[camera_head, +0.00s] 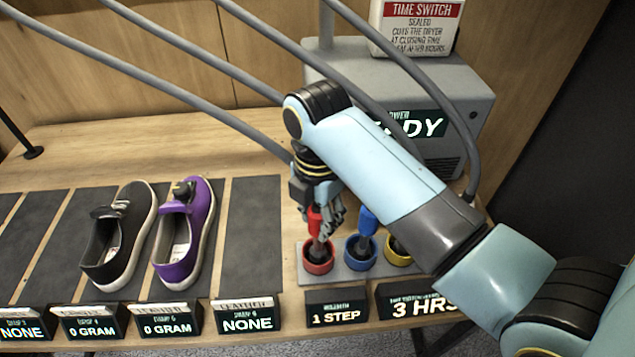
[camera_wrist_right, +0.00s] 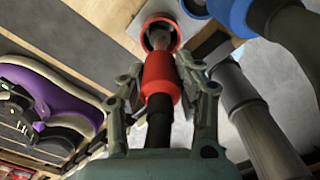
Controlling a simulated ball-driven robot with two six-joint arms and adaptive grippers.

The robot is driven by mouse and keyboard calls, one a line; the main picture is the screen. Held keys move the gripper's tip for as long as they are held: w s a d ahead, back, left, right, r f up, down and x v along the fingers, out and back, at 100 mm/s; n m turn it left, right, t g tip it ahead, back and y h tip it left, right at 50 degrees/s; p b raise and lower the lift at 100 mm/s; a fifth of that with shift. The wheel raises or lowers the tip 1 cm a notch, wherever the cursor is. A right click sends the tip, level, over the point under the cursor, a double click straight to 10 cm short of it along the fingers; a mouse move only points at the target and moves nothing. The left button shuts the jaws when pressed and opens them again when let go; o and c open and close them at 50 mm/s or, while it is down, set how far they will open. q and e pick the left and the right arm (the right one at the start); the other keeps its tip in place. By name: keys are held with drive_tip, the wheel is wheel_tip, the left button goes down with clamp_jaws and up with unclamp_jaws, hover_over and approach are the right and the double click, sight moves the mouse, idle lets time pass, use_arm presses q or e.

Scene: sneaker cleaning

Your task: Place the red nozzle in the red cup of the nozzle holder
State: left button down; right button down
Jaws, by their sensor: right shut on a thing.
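My right gripper (camera_head: 325,213) is shut on the red nozzle (camera_head: 314,221), above the red cup (camera_head: 318,260) at the left end of the grey nozzle holder (camera_head: 341,278). The right wrist view shows the gripper's fingers (camera_wrist_right: 160,92) on both sides of the red nozzle (camera_wrist_right: 160,72). Its grey tip points into the mouth of the red cup (camera_wrist_right: 158,22) and overlaps it; I cannot tell how deep it sits. The nozzle looks nearly upright. My left gripper is out of view.
A blue nozzle (camera_head: 368,219) stands in the blue cup (camera_head: 360,258) just right. The yellow cup (camera_head: 398,252) is partly behind my arm. Grey hoses (camera_head: 225,68) cross above the table. A black shoe (camera_head: 120,238) and a purple shoe (camera_head: 184,238) stand left.

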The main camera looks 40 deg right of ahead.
drive_tip(key=shift+f, duration=0.4)
drive_tip(key=c, duration=1.1)
unclamp_jaws()
drive_tip(key=shift+c, duration=0.2)
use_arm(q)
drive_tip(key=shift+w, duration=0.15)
use_arm(e)
drive_tip(key=shift+o, duration=1.2)
